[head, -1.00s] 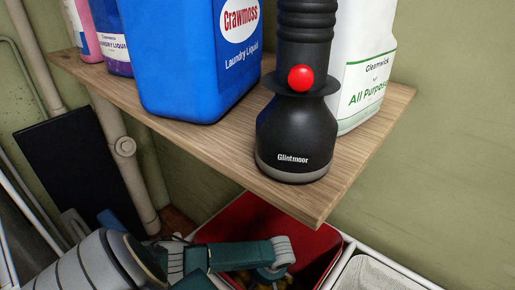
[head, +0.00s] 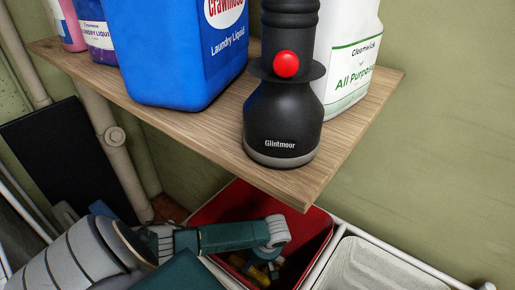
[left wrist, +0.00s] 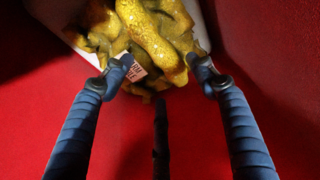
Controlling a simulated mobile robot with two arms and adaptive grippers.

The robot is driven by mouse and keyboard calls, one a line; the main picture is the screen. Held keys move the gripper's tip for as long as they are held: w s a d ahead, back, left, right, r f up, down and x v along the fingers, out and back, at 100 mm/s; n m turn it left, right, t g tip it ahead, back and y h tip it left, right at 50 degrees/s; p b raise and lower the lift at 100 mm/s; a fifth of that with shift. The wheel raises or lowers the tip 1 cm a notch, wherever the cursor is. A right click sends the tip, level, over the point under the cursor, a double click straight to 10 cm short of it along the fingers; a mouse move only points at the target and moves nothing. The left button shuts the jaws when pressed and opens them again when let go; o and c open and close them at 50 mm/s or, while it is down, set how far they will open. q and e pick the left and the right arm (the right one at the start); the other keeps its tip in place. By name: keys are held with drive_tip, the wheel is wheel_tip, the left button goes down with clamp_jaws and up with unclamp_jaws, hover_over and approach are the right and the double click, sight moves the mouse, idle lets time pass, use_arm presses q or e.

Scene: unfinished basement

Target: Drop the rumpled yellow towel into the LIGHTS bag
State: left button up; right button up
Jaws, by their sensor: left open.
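The rumpled yellow towel (left wrist: 150,35) lies inside a red-lined bag, bunched up, with a small pale printed tag (left wrist: 136,68) on its near side. In the head view only a little yellow (head: 260,273) shows deep in the red bag (head: 318,238). My left gripper (left wrist: 158,76) reaches down into this bag. Its two dark fingers are open, with the tips at the near left and right edges of the towel; I cannot tell whether they touch it. A white-lined bag (head: 375,266) stands to the right of the red one. No LIGHTS lettering shows. My right gripper is not in view.
A wooden shelf (head: 200,125) juts out above the bags. It holds a blue laundry jug (head: 175,60), a black Glintmoor flashlight (head: 283,125), a white bottle (head: 345,70) and smaller bottles at the left. A pale frame rail (head: 328,258) separates the bags. Pipes stand left.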

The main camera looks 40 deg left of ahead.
use_arm(q)
drive_tip(key=v, duration=0.9)
drive_tip(key=shift+p, duration=0.45)
drive_tip(key=shift+r, duration=0.1)
